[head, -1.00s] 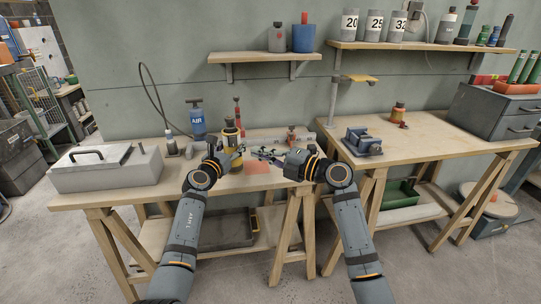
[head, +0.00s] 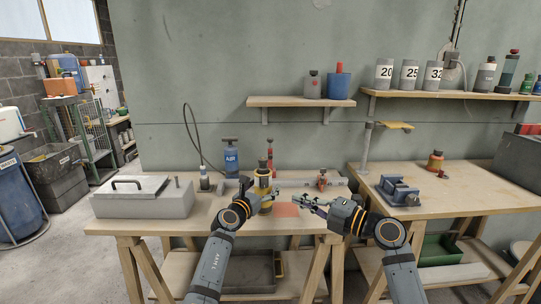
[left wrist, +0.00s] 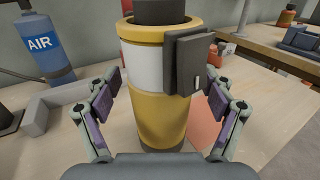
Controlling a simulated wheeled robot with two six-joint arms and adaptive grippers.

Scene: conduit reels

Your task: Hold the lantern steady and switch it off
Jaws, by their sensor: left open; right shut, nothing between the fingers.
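The lantern (head: 265,181) is a yellow cylinder with a pale band and a dark top, upright on the left workbench. In the left wrist view the lantern (left wrist: 162,110) fills the middle. A dark grey box (left wrist: 189,64) with a small pale switch is on its right side. My left gripper (left wrist: 164,95) is open, with one finger on each side of the lantern and gaps visible. In the head view my left gripper (head: 264,195) partly hides the lantern. My right gripper (head: 300,203) is shut and empty, to the right of the lantern and apart from it.
A reddish square (head: 287,210) lies on the workbench (head: 205,213) right of the lantern. A blue AIR bottle (head: 231,158) stands behind to the left, and a grey box (head: 145,204) with a handle stands far left. A blue vise-like tool (head: 398,190) sits on the right bench.

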